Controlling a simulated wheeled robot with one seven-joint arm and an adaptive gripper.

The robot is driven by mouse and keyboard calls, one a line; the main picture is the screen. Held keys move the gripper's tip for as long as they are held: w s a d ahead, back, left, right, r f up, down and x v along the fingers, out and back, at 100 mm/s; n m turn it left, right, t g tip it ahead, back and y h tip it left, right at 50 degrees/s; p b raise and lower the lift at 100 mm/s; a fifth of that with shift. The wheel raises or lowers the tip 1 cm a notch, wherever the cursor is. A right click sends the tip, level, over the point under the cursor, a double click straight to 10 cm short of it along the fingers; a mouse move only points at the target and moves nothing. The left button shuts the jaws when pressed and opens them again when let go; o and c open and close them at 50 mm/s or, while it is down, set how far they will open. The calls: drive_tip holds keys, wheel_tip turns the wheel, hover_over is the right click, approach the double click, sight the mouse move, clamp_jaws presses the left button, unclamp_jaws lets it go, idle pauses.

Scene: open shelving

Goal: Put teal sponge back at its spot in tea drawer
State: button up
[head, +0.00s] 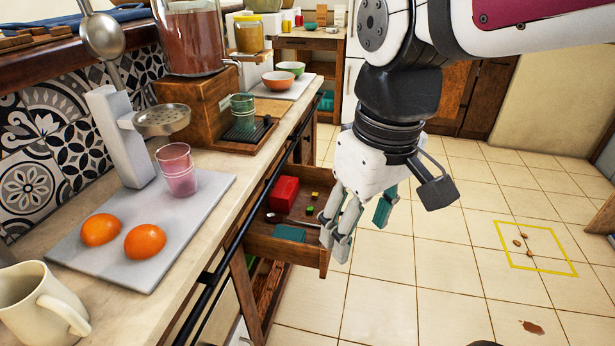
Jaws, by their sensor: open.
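The open tea drawer (300,252) is a wooden drawer pulled out below the counter. A flat teal block that looks like the teal sponge (289,233) lies inside it, near the front left corner. My gripper (362,230) points down, open, at the drawer's right front side. Its near finger overlaps the drawer's edge in the picture and hides part of that corner. Teal patches show at the fingers; I see nothing clearly held between them.
The drawer also holds a red box (284,193), small green and yellow pieces (311,205) and a dark spoon-like item (276,218). A black rail (238,237) runs along the counter's front.

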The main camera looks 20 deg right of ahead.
drive_tip(key=s+f+m, duration=0.1)
drive_tip(key=s+m, duration=0.1)
drive_tip(key=s, duration=0.7)
drive_tip(key=shift+s+d+m, duration=0.15)
drive_tip(key=shift+s+m, duration=0.05)
drive_tip(key=shift+m, duration=0.1)
